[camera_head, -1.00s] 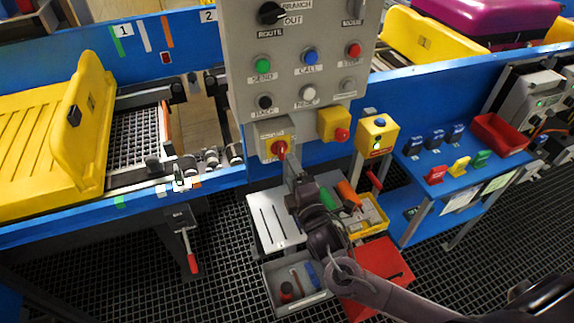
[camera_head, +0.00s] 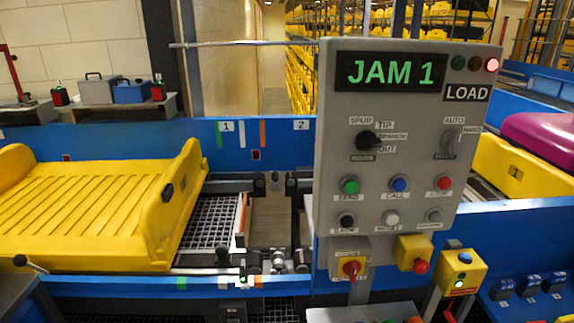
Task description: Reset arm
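Neither of my arms nor grippers shows in the head view now. The grey control panel (camera_head: 335,210) stands right of centre. Its display (camera_head: 391,72) reads "JAM 1" in green, and a red lamp (camera_head: 491,64) is lit above a "LOAD" label. Below are a black selector knob (camera_head: 368,139), a green button (camera_head: 349,186), a blue button (camera_head: 399,184), a red button (camera_head: 444,183) and a white button (camera_head: 391,217). Under the panel is a yellow box with a red rotary switch (camera_head: 351,269). A yellow box with a red button (camera_head: 420,266) is beside it.
A yellow tray (camera_head: 80,215) lies on the conveyor at left. A blue rail (camera_head: 110,285) runs along the front. Another yellow tray (camera_head: 490,165) carries a magenta case (camera_head: 545,140) at right. A yellow post box (camera_head: 460,273) with a blue button stands at lower right.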

